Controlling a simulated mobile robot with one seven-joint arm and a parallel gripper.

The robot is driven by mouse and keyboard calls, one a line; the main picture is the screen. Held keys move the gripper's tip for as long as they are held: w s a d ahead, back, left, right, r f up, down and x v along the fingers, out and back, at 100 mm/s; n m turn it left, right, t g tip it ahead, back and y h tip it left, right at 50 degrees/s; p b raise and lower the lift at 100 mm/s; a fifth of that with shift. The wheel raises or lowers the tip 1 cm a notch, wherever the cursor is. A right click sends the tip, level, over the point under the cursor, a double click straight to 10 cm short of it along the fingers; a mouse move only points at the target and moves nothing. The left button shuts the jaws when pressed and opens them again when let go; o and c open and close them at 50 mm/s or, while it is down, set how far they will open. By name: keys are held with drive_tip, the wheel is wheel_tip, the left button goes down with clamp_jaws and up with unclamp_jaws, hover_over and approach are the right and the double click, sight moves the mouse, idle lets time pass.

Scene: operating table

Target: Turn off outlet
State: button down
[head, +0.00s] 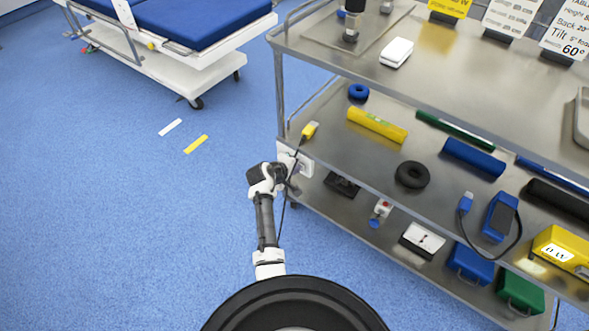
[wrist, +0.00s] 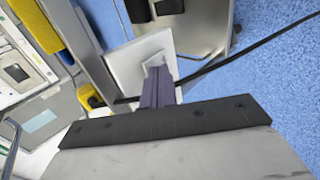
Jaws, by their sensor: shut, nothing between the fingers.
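The outlet (head: 304,166) is a white box on the near left side of the steel cart, low by its corner. In the wrist view it is a white plate (wrist: 124,68) with a small raised socket or switch part near its middle. My gripper (head: 287,178) is at the outlet's left side in the head view. In the wrist view its narrow dark fingers (wrist: 157,74) are shut and empty, their tips at the raised part. I cannot tell whether they touch it. The fingers hide part of the plate, and the switch's position cannot be made out.
A black cable (wrist: 240,58) runs close beside my fingers. A yellow plug (head: 310,130) lies at the edge of the cart's middle shelf (head: 335,125), which holds several rolls and tools. The blue floor (head: 130,230) to the left is open. A bed (head: 200,20) stands at the back.

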drive_tip(key=shift+r, duration=0.1)
drive_tip(key=shift+w+d+g+p, duration=0.15)
drive_tip(key=shift+w+g+p, duration=0.15)
drive_tip(key=shift+p, duration=0.35)
drive_tip(key=shift+r+p, duration=0.85)
drive_tip(key=shift+s, duration=0.1)
